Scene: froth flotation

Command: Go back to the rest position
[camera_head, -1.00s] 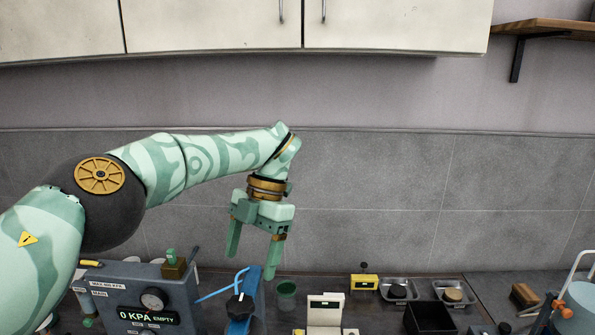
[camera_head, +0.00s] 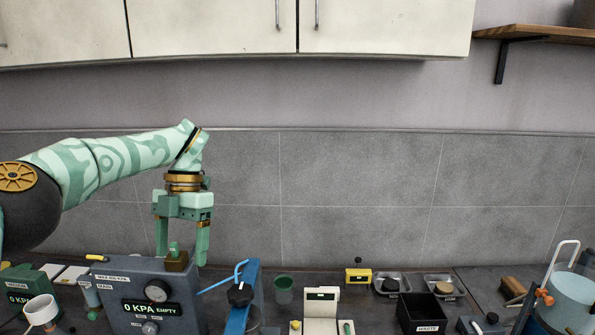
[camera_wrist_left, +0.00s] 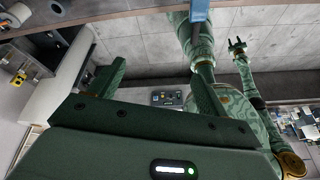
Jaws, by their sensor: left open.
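My left gripper (camera_head: 182,250) hangs fingers down in the head view, in front of the grey tiled wall. It is open, with a clear gap between the fingers and nothing held. In the picture its fingertips overlap the small wooden block with a green top (camera_head: 176,262) on the grey gauge box (camera_head: 120,300); I cannot tell the depth between them. In the left wrist view the open fingers (camera_wrist_left: 157,85) are empty. A second green arm there, seemingly my right one, ends in a small dark gripper (camera_wrist_left: 237,46), too small to judge surely.
Right of the gauge box stand a blue lever device (camera_head: 240,300), a green cup (camera_head: 284,288), a white instrument (camera_head: 321,305), a yellow box (camera_head: 358,275) and a black waste bin (camera_head: 422,314). A white cup (camera_head: 40,310) is at the left. The space before the wall is free.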

